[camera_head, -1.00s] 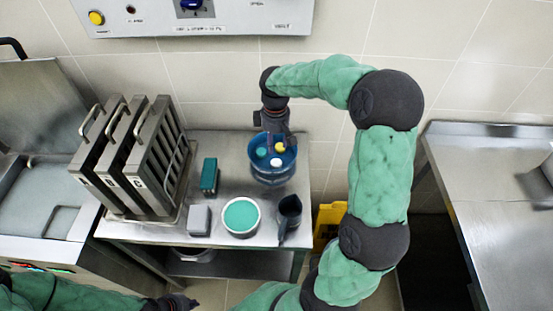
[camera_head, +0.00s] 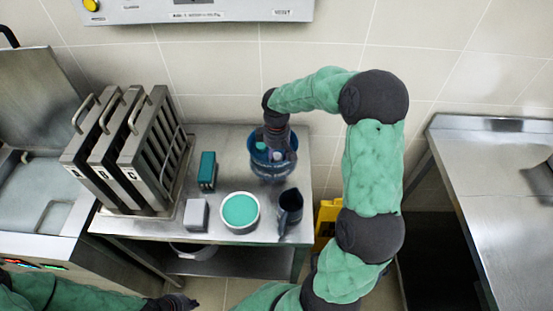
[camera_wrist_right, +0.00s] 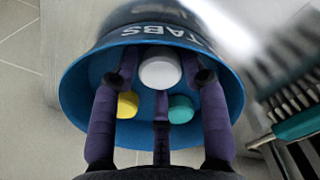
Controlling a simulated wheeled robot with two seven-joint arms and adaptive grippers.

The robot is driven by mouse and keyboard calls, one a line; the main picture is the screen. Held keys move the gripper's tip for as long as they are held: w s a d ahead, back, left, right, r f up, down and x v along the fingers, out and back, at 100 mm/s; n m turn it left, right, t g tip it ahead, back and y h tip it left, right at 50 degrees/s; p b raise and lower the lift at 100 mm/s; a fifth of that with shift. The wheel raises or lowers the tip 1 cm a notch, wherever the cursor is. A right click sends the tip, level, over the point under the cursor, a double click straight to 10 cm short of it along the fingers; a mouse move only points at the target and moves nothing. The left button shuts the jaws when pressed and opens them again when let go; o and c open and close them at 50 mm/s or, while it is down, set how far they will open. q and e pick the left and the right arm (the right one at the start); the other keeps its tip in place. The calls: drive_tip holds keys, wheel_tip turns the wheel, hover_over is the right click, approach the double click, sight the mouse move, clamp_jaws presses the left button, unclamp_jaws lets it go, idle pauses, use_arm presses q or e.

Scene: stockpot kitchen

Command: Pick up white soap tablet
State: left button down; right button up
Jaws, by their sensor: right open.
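The white soap tablet (camera_wrist_right: 160,73) lies inside the blue tub marked TABS (camera_wrist_right: 72,92), seen in the right wrist view. A yellow tablet (camera_wrist_right: 127,105) and a teal tablet (camera_wrist_right: 180,109) lie beside it. My right gripper (camera_wrist_right: 159,88) is open, its purple fingers reaching into the tub around the white tablet; I cannot tell whether they touch it. In the head view the right gripper (camera_head: 277,145) points down into the tub (camera_head: 270,172) and hides most of its inside. My left gripper (camera_head: 175,302) is at the bottom edge, its fingers too unclear to judge.
On the steel table (camera_head: 215,150) stand metal racks (camera_head: 125,150), a green-and-grey brush-like block (camera_head: 207,170), a grey block (camera_head: 196,214), a white bowl of teal contents (camera_head: 240,211) and a dark jug (camera_head: 290,210). A wall panel (camera_head: 200,10) hangs above; a steel counter (camera_head: 490,190) stands right.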

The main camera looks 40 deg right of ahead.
sight(276, 156)
drive_tip(key=c, duration=0.7)
drive_tip(key=shift+r, duration=0.1)
drive_tip(key=shift+r+p, duration=0.3)
drive_tip(key=shift+r, duration=0.2)
wheel_tip(276, 156, up, 2)
drive_tip(key=shift+p, duration=0.5)
drive_tip(key=a+r+p, duration=0.1)
drive_tip(key=a+r, duration=0.2)
drive_tip(key=a, duration=0.1)
drive_tip(key=s+a+r+p, duration=0.1)
drive_tip(key=a+r, duration=0.2)
drive_tip(key=a, duration=0.2)
drive_tip(key=s+a+r+p, duration=0.1)
drive_tip(key=a+r+p, duration=0.1)
drive_tip(key=a+r, duration=0.2)
drive_tip(key=shift+s+a, duration=0.2)
drive_tip(key=shift+a, duration=0.2)
